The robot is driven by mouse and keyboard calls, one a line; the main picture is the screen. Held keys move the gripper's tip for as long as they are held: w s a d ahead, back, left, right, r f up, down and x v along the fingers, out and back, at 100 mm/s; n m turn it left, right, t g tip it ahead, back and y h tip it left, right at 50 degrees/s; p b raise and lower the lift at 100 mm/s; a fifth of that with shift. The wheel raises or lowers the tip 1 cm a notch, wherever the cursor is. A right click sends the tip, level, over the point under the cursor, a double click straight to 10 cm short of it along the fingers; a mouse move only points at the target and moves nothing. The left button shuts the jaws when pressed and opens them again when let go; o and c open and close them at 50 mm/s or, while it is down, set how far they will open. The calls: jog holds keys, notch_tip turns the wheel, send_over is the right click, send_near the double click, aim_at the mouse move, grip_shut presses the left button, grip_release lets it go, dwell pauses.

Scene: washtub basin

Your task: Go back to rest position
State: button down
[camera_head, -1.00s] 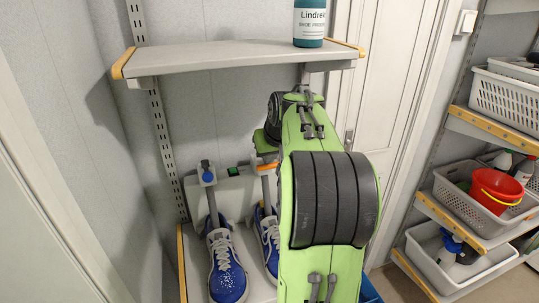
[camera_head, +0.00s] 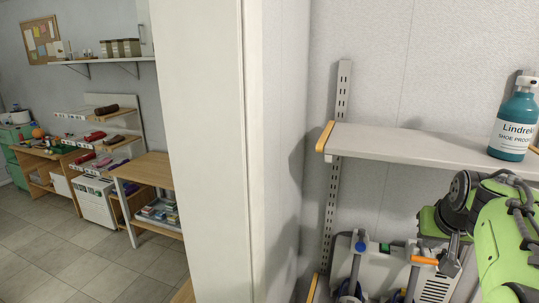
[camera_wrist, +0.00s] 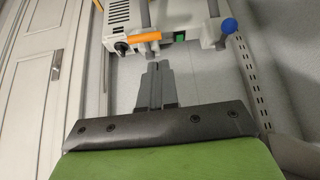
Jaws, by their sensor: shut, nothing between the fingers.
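My gripper (camera_wrist: 158,72) is shut and empty in the wrist view, its two grey fingers together. Just beyond the fingertips is a light grey device (camera_wrist: 124,22) with an orange lever (camera_wrist: 146,37), a green button and a blue knob (camera_wrist: 229,26). In the head view my green arm fills the lower right. The same device (camera_head: 386,266) stands below the shelf there, left of my arm and partly hidden by it. No held object shows in either view.
A white shelf (camera_head: 410,147) with yellow end caps is above the device, with a teal shoe-product bottle (camera_head: 513,125) on its right part. A white wall edge (camera_head: 213,150) stands to the left. Beyond it are open tiled floor (camera_head: 95,265) and a wooden table (camera_head: 148,169).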

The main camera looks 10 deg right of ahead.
jog(key=s+a+n+y, duration=0.1)
jog(key=s+a, duration=0.2)
jog(key=a, duration=0.4)
jog(key=s+a+n, duration=0.1)
jog(key=s+a, duration=0.1)
jog(key=a, duration=0.6)
jog(key=s+a+f+n+y, duration=0.1)
jog(key=s+a+f, duration=0.2)
jog(key=s+a, duration=0.2)
jog(key=s+a+f+n+y, duration=0.1)
jog(key=s+a+f+n, duration=0.1)
jog(key=s+a, duration=0.4)
jog(key=s+f, duration=0.1)
jog(key=s, duration=0.3)
jog(key=shift+f, duration=0.35)
jog(key=shift+s, duration=0.1)
